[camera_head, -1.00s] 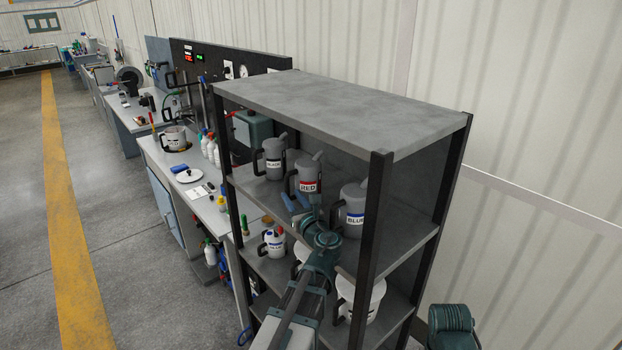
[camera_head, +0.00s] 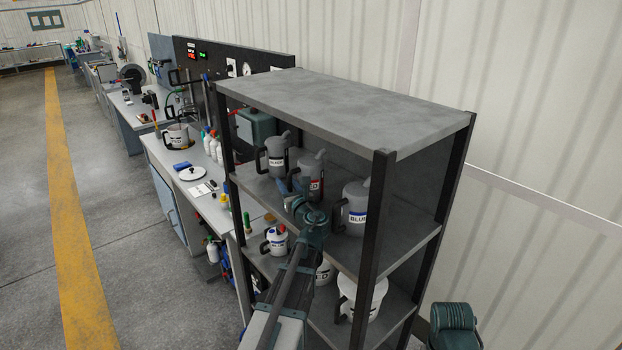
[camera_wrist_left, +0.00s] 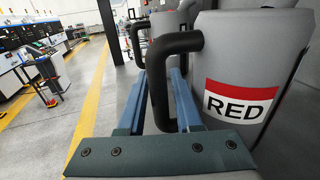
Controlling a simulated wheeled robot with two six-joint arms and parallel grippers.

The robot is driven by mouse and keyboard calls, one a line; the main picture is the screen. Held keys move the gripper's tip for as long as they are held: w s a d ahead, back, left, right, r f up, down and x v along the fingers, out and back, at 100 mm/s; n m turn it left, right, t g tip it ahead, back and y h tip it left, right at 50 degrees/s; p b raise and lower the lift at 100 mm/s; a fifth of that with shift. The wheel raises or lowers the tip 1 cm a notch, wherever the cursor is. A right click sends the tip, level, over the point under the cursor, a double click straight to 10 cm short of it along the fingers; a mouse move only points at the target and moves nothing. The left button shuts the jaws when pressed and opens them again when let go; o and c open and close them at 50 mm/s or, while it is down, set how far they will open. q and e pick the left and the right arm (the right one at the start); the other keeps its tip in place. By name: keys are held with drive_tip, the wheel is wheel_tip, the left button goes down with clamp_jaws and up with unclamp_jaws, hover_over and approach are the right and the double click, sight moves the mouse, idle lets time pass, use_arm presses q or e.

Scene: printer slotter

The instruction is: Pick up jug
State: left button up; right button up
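A grey jug with a RED label (camera_head: 312,164) stands on the middle shelf, between a jug marked BLACK (camera_head: 277,160) and one marked BLUE (camera_head: 354,208). My left gripper (camera_head: 294,186) is in front of the RED jug and partly hides it. In the left wrist view the RED jug (camera_wrist_left: 245,60) fills the right side. Its black handle (camera_wrist_left: 157,85) lies between the two blue fingers of my left gripper (camera_wrist_left: 160,88), which are apart. I cannot tell whether the fingers touch the handle. My right gripper is not in view.
The shelf unit (camera_head: 350,105) has dark uprights and a top board above the jugs. White containers, one marked BLUE (camera_head: 277,242), stand on the shelf below. A workbench (camera_head: 205,207) with bottles is at the left. The floor further left is clear.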

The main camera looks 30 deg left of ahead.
use_arm(q)
clamp_jaws()
idle(1.3)
